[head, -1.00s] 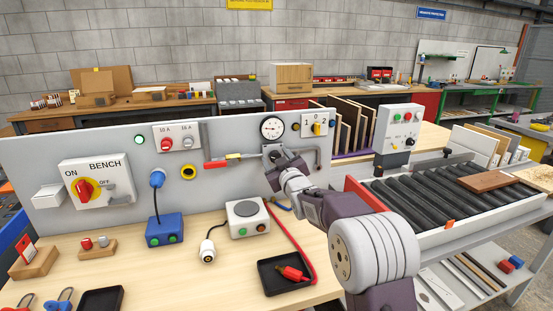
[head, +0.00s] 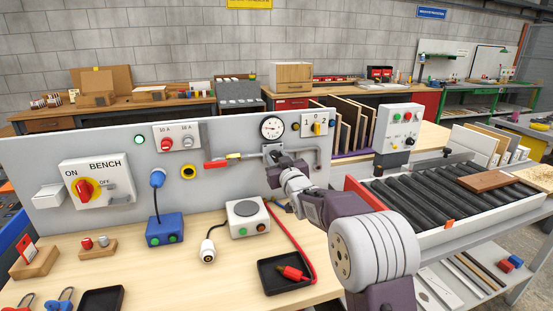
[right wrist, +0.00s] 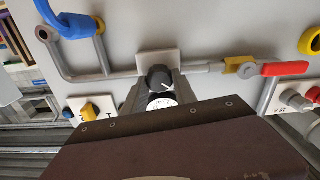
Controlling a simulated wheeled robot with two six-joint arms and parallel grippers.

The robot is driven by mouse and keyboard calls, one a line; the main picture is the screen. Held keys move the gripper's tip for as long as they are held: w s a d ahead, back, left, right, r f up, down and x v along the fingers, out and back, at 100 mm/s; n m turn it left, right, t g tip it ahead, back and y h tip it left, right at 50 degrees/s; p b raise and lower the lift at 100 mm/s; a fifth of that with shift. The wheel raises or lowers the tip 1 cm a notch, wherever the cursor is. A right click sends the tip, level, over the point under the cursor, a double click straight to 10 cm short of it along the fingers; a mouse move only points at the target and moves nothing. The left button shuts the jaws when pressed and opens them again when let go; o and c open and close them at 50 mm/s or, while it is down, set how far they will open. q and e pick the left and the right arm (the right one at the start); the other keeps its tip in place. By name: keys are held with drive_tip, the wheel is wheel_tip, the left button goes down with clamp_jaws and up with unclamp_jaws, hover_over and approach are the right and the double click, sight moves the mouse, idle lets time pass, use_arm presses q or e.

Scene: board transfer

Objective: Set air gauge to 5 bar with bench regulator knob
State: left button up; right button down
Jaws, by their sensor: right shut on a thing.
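The round white air gauge (head: 272,127) is on the grey bench panel, its dial too small to read surely in the head view. In the right wrist view, which is upside down, part of the gauge (right wrist: 160,102) shows beyond the knob, mostly hidden by my gripper's body. The dark regulator knob (right wrist: 158,77) has a white mark and sits on a pale block in the grey pipe. My right gripper (head: 272,155) is shut on this knob, with a finger on each side in the wrist view. My left gripper is out of view.
A red-handled valve (head: 216,163) is on the pipe left of the knob. A yellow selector switch (head: 317,128) is to the right of the gauge. The bench top (head: 120,262) holds boxes and trays below.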

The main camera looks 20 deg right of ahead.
drive_tip(key=m, duration=0.3)
drive_tip(key=shift+m, duration=0.3)
drive_tip(key=m+p, duration=0.1)
drive_tip(key=m, duration=0.3)
drive_tip(key=shift+d+m, duration=0.15)
drive_tip(key=shift+m, duration=0.15)
drive_tip(key=m+p, duration=0.2)
drive_tip(key=m, duration=0.6)
drive_tip(key=shift+f, duration=0.15)
drive_tip(key=shift+m, duration=0.5)
drive_tip(key=c, duration=1)
unclamp_jaws()
drive_tip(key=shift+s, duration=0.1)
